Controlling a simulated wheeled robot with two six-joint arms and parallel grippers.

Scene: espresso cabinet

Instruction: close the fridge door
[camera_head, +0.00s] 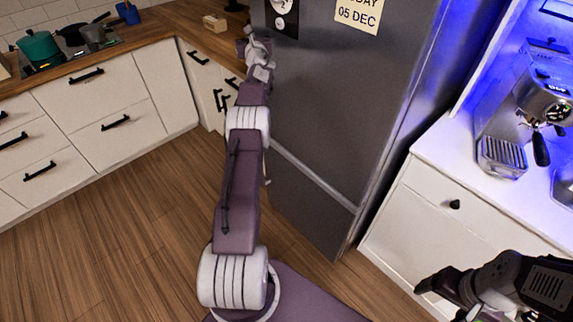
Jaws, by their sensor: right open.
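The tall grey fridge door (335,105) stands in the upper middle of the head view, with a calendar sheet and a dark picture on it. A lighter horizontal strip divides it from a lower grey panel (310,208). I cannot tell whether the door stands ajar. My left arm reaches up across the view. Its far end, with the left gripper (257,52), is at the door's left edge; contact and the jaws are unclear. My right gripper (442,298) is open at the lower right, in front of the white cabinet and apart from the fridge.
A white cabinet (425,225) with an espresso machine (540,105) stands right of the fridge. White drawers under a wooden counter (150,38) line the left, with a green pot (38,47) on the hob. The wooden floor (130,235) at left is clear.

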